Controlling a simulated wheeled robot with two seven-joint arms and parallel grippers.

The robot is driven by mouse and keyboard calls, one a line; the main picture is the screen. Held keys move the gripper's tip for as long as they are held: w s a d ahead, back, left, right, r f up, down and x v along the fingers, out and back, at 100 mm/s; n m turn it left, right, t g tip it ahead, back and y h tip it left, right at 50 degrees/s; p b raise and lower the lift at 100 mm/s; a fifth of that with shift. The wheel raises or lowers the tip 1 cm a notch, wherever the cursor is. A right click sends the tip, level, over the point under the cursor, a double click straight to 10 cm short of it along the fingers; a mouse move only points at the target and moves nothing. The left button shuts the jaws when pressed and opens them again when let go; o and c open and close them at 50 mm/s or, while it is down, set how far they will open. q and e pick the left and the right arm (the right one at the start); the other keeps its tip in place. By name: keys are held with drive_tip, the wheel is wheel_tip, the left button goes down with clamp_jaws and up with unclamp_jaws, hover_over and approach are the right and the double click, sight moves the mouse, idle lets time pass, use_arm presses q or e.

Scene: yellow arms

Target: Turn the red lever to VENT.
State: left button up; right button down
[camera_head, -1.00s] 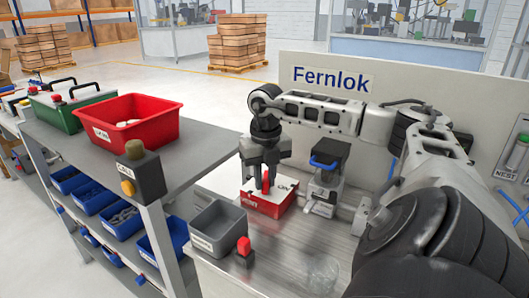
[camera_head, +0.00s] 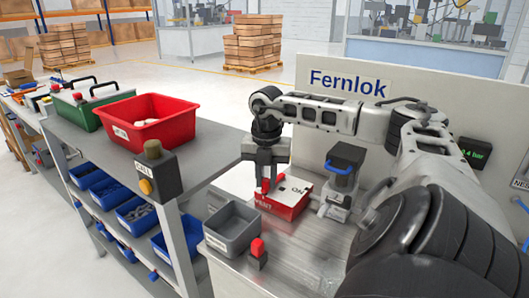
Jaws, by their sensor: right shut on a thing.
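The red valve box (camera_head: 284,203) sits on the grey workbench, with a white label reading ON at its right and lettering that looks like VENT on its front left. My right gripper (camera_head: 270,185) reaches down over the box's left part, its fingers shut on the red lever (camera_head: 266,186). The lever stands near the VENT side, away from the ON label. The fingers partly hide it, so its exact angle is hard to tell. My left gripper is not in view.
A grey bin (camera_head: 233,226) and a red-topped button (camera_head: 257,254) stand in front of the box. A blue-handled device (camera_head: 341,180) stands close to its right. The Fernlok panel (camera_head: 425,100) rises behind. A shelf with a red bin (camera_head: 160,130) is at left.

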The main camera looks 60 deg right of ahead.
sight(266, 179)
drive_tip(key=shift+r, duration=0.1)
drive_tip(key=c, duration=1.3)
unclamp_jaws()
use_arm(q)
drive_tip(key=p, duration=0.1)
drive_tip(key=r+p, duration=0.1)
drive_tip(key=p, duration=0.1)
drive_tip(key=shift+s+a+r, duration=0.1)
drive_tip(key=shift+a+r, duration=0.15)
use_arm(e)
wheel_tip(266, 179, up, 16)
drive_tip(key=shift+f, duration=0.1)
